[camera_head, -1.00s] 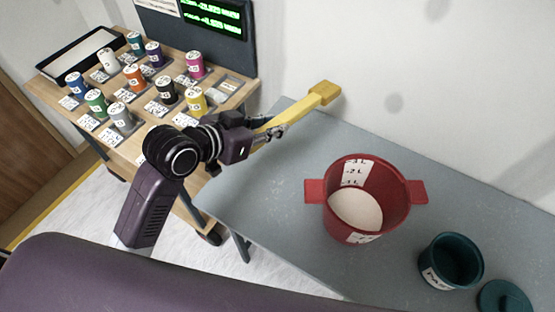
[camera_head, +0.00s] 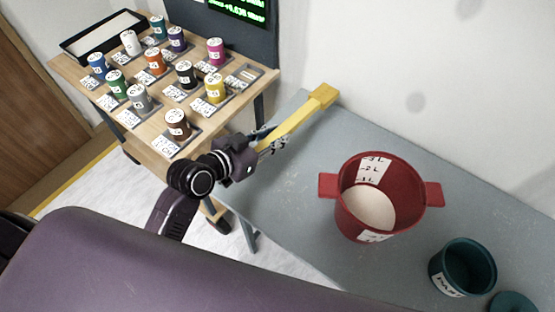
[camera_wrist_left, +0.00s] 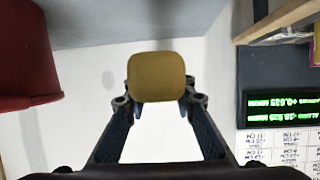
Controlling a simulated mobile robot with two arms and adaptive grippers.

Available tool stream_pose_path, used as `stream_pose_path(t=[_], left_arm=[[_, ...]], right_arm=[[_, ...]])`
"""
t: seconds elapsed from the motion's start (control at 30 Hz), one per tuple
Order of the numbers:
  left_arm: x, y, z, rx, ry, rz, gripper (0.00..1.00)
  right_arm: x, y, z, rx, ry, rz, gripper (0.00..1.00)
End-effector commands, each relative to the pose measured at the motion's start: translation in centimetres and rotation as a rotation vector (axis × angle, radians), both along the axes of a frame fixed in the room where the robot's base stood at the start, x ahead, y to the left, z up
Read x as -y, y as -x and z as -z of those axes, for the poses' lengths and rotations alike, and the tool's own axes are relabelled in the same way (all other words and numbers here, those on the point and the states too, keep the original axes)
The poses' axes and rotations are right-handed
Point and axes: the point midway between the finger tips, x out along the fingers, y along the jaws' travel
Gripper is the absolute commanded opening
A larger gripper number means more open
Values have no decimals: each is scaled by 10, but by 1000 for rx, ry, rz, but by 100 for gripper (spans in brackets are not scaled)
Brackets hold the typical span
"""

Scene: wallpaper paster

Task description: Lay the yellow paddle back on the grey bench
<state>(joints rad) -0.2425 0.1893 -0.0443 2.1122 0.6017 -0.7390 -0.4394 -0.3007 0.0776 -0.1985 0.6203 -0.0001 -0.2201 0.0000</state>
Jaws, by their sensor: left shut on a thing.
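The yellow paddle (camera_head: 305,113) shows in the head view with its block end up and to the right, near the back wall. My left gripper (camera_head: 270,141) is shut on its lower end, over the left part of the grey bench (camera_head: 290,215). I cannot tell whether the paddle touches the bench. In the left wrist view the paddle's yellow end (camera_wrist_left: 157,77) shows between the fingers of my left gripper (camera_wrist_left: 158,108). My right gripper is not in view.
A red pot (camera_head: 385,205) with two side handles stands on the bench, right of the paddle. A teal cup (camera_head: 462,268) stands further right. A wooden cart (camera_head: 155,126) with several labelled cans is at the left. The bench's front left is clear.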

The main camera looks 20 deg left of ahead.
Motion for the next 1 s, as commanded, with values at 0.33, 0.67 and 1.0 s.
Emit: stream_pose_path(t=[0.33, 0.67, 1.0], left_arm=[[0, 0, 75, 2, 1, -1, 0], [0, 0, 112, 2, -1, 1, 0], [0, -1, 118, 3, 0, -1, 0]], right_arm=[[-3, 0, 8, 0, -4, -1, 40], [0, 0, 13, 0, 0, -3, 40], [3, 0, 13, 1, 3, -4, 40]])
